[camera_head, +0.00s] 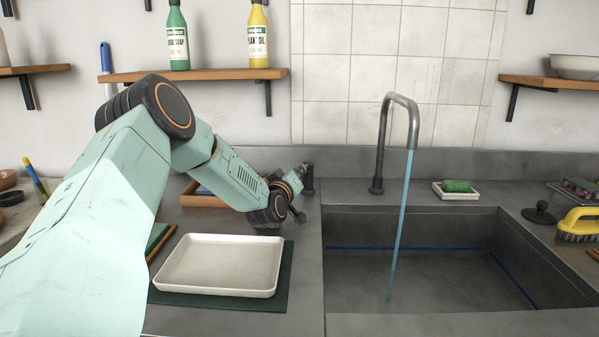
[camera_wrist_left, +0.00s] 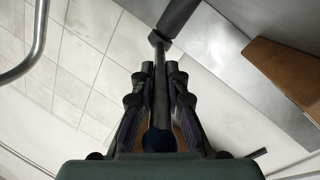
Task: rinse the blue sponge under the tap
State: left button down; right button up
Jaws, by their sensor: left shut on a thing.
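The grey metal tap (camera_head: 381,140) stands behind the sink (camera_head: 420,265). A blue stream of water (camera_head: 402,225) runs from its spout down into the basin. My left gripper (camera_head: 298,184) is at the dark tap lever (camera_head: 308,177), left of the spout. In the left wrist view, its fingers (camera_wrist_left: 160,92) are shut around the dark lever rod (camera_wrist_left: 159,60), which has a dark blue end near the palm. I cannot make out the blue sponge in either view. My right gripper is out of view.
A white tray (camera_head: 222,262) lies on a green mat left of the sink. Green soap (camera_head: 457,186) sits in a white dish behind the basin. A yellow brush (camera_head: 578,224) lies at the right. A shelf with bottles (camera_head: 178,38) hangs above my arm.

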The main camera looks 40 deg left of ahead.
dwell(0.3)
pick_arm(q)
jog(key=c, duration=1.4)
grip_release()
jog(key=shift+o, duration=0.2)
notch_tip(320, 180, up, 10)
jog(key=shift+r, duration=0.1)
